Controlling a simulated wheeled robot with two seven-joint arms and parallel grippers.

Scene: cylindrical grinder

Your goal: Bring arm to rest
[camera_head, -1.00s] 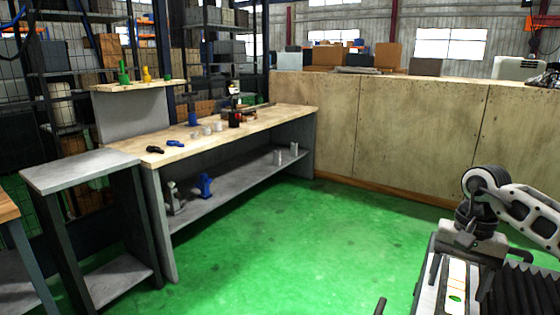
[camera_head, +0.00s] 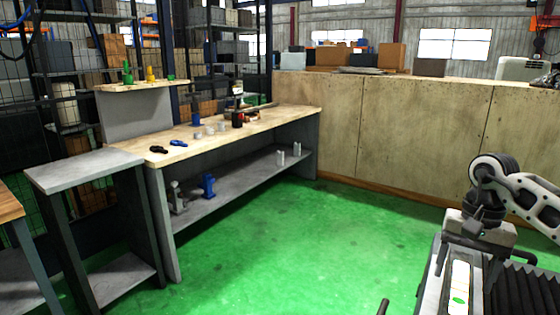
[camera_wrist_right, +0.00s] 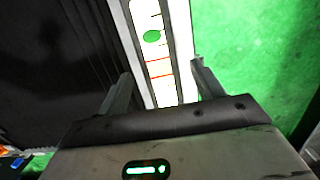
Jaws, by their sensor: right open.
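My right gripper (camera_head: 463,275) is at the lower right in the head view, pointing down at the end of my bent right arm. In the right wrist view the two fingers of my right gripper (camera_wrist_right: 160,72) stand wide apart with nothing held between them. A pale strip with coloured marks shows beyond and between the fingers. Whether the fingers touch it I cannot tell. My left gripper does not show in either view.
A long workbench (camera_head: 262,121) with small tools and parts stands at the left centre, with a lower shelf. A smaller grey table (camera_head: 85,170) stands left of it. A tall panelled wall (camera_head: 420,125) runs behind. The green floor (camera_head: 290,255) in the middle is clear.

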